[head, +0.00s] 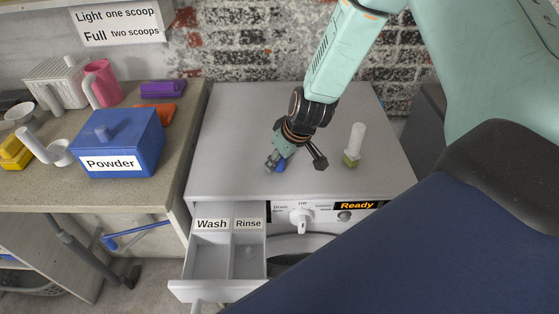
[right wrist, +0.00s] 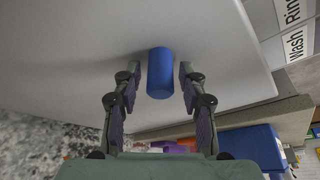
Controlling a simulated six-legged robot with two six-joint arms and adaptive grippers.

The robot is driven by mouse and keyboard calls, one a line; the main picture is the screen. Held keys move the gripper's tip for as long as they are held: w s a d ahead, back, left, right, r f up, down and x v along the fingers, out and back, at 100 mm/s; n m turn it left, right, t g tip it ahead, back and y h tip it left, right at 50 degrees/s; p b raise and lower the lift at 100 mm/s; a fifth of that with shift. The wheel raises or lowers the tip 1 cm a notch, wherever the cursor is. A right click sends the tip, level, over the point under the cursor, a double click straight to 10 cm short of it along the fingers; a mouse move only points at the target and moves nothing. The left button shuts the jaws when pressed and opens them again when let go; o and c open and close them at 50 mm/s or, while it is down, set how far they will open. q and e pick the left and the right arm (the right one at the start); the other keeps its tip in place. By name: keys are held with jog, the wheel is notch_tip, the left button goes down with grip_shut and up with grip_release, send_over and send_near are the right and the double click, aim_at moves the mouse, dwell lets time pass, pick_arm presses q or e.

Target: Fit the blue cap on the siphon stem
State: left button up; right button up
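The blue cap (head: 280,168) stands on the grey top of the washing machine, near its front middle. My right gripper (head: 295,161) is low over the machine top, its fingers spread. In the right wrist view the cap (right wrist: 160,74) is between the two open fingers (right wrist: 160,78), with a gap on each side. The drawer (head: 218,290) is pulled out at the front, with Wash and Rinse compartments. A small pale upright piece (head: 249,252), apparently the siphon stem, is in the Rinse compartment. My left gripper is not in view.
A white cylinder with a green base (head: 356,143) stands right of my gripper. The counter at left holds a blue Powder box (head: 118,146), a pink cup (head: 103,82) and a purple item (head: 163,89). The machine top's left side is clear. A brick wall stands behind.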

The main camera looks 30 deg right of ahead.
jog(key=shift+c, duration=1.4)
jog(key=c, duration=0.4)
jog(key=shift+o, duration=0.2)
jog(key=shift+r, duration=0.1)
jog(key=shift+r, duration=0.2)
notch_tip(320, 180, up, 17)
jog(key=p, duration=1.5)
jog(key=shift+p, duration=0.3)
